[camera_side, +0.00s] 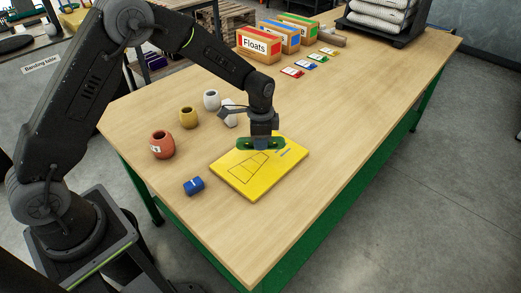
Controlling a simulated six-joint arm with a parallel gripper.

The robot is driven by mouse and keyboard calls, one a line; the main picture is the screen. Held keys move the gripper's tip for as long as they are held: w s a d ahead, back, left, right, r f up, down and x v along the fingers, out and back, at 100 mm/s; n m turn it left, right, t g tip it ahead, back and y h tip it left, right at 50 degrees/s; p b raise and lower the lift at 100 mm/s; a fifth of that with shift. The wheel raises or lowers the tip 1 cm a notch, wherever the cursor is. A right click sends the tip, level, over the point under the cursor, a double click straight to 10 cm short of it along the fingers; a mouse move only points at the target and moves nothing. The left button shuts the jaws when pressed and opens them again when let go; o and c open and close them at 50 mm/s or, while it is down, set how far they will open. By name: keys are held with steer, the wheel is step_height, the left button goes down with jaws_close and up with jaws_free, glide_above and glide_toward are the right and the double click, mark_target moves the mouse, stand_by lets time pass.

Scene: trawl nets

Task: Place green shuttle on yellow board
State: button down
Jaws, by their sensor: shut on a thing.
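The yellow board (245,178) lies flat on the wooden table, with a net outline drawn on it. The green shuttle (243,145) is at the far part of the board, lying about level. My gripper (262,144) points down and is shut on the green shuttle near its middle. The shuttle is over or on the board; I cannot tell whether it touches the surface. The gripper hides part of the shuttle.
A blue spool (194,186), a red pot (162,145), a yellow pot (189,118) and a white pot (211,100) stand left of the board. Boxes (259,46) and coloured cards (292,72) are at the back. The table's right side is clear.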

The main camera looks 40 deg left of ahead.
mark_target(260, 158)
steer(key=shift+f, duration=2)
steer(key=shift+f, duration=0.1)
steer(key=c, duration=1)
jaws_free()
step_height(260, 158, up, 13)
steer(key=shift+f, duration=0.2)
steer(key=s+a+r+n+t, duration=0.2)
steer(key=s+r+n+t, duration=0.3)
steer(key=s+r, duration=1.25)
steer(key=s+f+n, duration=0.1)
steer(key=s, duration=0.2)
steer(key=s+n, duration=0.1)
steer(key=s, duration=0.2)
steer(key=s+f+n, duration=0.1)
steer(key=s+n, duration=0.1)
steer(key=s, duration=0.2)
steer(key=shift+s+f+t, duration=0.1)
steer(key=shift+f+t, duration=0.2)
